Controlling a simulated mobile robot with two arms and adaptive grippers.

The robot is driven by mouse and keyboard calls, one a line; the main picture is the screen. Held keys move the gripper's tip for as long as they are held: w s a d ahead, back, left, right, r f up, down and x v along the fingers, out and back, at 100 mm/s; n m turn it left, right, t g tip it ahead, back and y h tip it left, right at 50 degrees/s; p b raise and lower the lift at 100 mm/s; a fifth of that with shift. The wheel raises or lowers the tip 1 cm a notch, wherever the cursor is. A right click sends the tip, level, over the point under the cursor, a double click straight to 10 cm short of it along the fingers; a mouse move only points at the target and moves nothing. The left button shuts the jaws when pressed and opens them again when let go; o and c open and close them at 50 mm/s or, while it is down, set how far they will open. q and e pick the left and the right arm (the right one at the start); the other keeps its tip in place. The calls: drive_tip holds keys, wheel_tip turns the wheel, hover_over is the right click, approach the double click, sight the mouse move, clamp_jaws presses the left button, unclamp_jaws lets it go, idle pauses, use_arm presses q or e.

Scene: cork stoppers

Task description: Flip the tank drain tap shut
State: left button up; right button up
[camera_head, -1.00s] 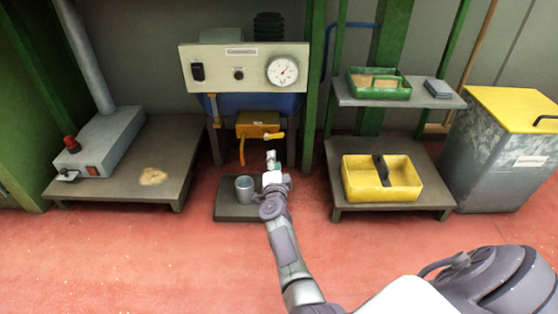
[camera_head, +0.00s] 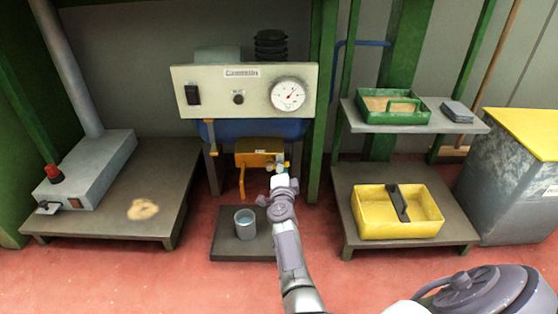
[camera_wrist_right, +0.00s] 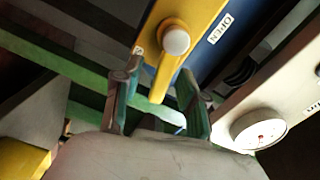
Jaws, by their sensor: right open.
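The orange-yellow drain tap body (camera_head: 258,147) sits under the blue tank (camera_head: 238,129), with a spout (camera_head: 241,183) hanging at its left. My right gripper (camera_head: 279,166) is at the right side of the tap and mostly covers its lever in the head view. In the right wrist view, the yellow lever (camera_wrist_right: 166,73) with a pale round cap lies next to an "OPEN" label. Its free end reaches between the two parted fingers of my right gripper (camera_wrist_right: 158,80). The gripper is open; I cannot tell whether a finger touches the lever. My left gripper is out of view.
A grey metal cup (camera_head: 245,223) stands on a low dark platform (camera_head: 226,250) under the tap. Above is a cream panel (camera_head: 215,85) with a dial. Low tables flank the tap, with a yellow tray (camera_head: 375,228) at right. A green post (camera_head: 322,100) is close at right.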

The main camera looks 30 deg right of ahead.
drive_tip(key=shift+w+d, duration=0.2)
drive_tip(key=shift+w, duration=0.05)
drive_tip(key=shift+r, duration=0.1)
drive_tip(key=shift+c, duration=0.6)
clamp_jaws()
drive_tip(key=shift+s+f+m+b, duration=0.1)
drive_tip(key=shift+f+m+b, duration=0.35)
drive_tip(key=shift+m, duration=0.45)
drive_tip(key=shift+f+m, duration=0.1)
drive_tip(key=shift+m, duration=0.5)
